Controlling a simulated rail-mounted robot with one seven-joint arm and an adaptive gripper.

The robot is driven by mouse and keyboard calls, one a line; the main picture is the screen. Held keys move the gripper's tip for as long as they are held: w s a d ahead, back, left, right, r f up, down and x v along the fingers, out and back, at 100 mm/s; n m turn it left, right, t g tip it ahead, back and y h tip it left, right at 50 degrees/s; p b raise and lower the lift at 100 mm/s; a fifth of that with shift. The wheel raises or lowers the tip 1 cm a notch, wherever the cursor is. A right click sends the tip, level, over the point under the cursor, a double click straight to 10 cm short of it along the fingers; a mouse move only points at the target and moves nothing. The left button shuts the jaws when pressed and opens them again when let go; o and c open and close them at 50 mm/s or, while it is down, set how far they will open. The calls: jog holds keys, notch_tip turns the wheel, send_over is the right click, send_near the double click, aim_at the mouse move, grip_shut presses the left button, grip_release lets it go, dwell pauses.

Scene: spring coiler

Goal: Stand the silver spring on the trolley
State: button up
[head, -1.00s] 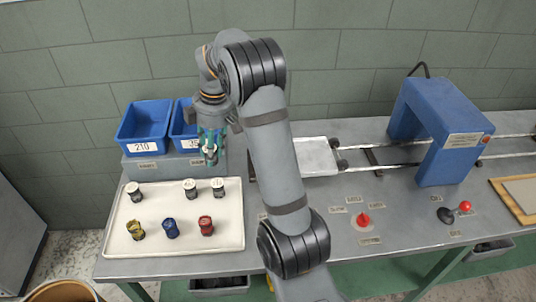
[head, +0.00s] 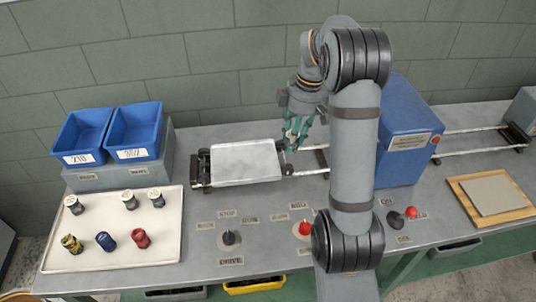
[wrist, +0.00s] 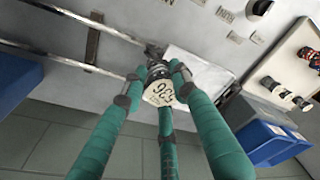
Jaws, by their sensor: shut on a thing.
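My gripper (head: 293,140) is beside the right end of the trolley (head: 240,165), a flat grey plate on rails, in the head view. In the wrist view, the green fingers of my gripper (wrist: 158,74) are shut around a spring (wrist: 160,92) with a pale, numbered round end facing the camera and dark, metallic sides. The trolley (wrist: 200,70) is partly hidden behind the spring and a finger. I cannot tell the gap between spring and trolley. The held spring is mostly hidden by the fingers in the head view. The trolley's top looks empty.
A white tray (head: 110,230) at left holds several springs: yellow, blue, red and pale-topped ones. Two blue bins (head: 83,135) stand behind it. A blue arch (head: 402,130) spans the rails at right. Red (head: 305,228) and dark (head: 229,237) knobs stand in front.

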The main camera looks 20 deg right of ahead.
jog(key=w+a+f+p, duration=0.1)
jog(key=w+a+f, duration=0.1)
jog(key=w+a+f+p, duration=0.1)
jog(key=w+a+f, duration=0.1)
jog(key=w+a, duration=0.1)
jog(key=w+a+f+p, duration=0.1)
jog(key=w+a+f, duration=0.1)
jog(key=w+a, duration=0.1)
jog(key=shift+f, duration=0.2)
notch_tip(320, 180, down, 4)
jog(key=shift+w+f+p, duration=0.1)
jog(key=shift+p, duration=0.35)
jog(key=shift+f, duration=0.2)
jog(key=o, duration=1.2)
jog(key=shift+c, duration=0.2)
jog(key=shift+r, duration=0.1)
jog(key=r, duration=0.4)
jog(key=d+r, duration=0.1)
jog(key=r, duration=0.7)
jog(key=shift+s+d+r+b, duration=0.1)
jog(key=shift+s+d+b, duration=0.2)
jog(key=shift+s+b, duration=0.1)
